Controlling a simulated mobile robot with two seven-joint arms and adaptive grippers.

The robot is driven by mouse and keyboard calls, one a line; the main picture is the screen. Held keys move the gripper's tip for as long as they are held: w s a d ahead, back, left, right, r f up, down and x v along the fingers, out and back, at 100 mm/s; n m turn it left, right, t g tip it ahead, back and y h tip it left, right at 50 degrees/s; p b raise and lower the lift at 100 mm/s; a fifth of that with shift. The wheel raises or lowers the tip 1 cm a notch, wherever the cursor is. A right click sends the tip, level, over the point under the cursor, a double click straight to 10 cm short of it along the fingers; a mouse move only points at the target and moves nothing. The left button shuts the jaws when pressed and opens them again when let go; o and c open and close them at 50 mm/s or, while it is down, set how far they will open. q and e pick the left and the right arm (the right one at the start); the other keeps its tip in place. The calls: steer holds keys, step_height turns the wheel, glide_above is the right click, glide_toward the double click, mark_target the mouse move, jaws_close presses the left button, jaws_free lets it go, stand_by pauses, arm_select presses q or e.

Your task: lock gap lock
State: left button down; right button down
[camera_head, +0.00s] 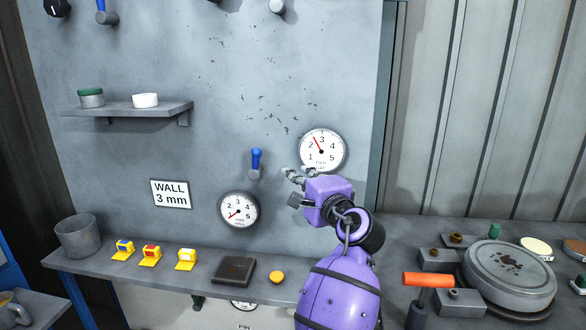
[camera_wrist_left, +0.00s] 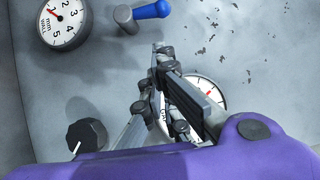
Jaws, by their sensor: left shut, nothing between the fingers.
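My left gripper (camera_head: 292,174) is shut and empty, in front of the grey wall panel just below the upper right gauge (camera_head: 322,149). That gauge's needle points between 2 and 3; my fingers partly cover it in the left wrist view (camera_wrist_left: 212,92). The lower gauge (camera_head: 238,209) has its needle near 1; in the left wrist view (camera_wrist_left: 63,22) it is marked WALL. A blue-handled lever (camera_head: 256,160) stands up on the panel left of my gripper. A black knob (camera_wrist_left: 86,137) with a white mark shows in the left wrist view. A sign (camera_head: 171,194) reads WALL 3 mm.
A ledge (camera_head: 215,288) carries a grey cup (camera_head: 77,236), several yellow holders, a dark square block (camera_head: 234,271) and a yellow button (camera_head: 277,277). An orange-handled tool (camera_head: 428,280) and a round grey lid (camera_head: 509,273) are at right.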

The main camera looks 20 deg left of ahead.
arm_select(q)
steer(key=v, duration=0.3)
steer(key=shift+s+d, duration=0.25)
steer(key=shift+s, duration=0.05)
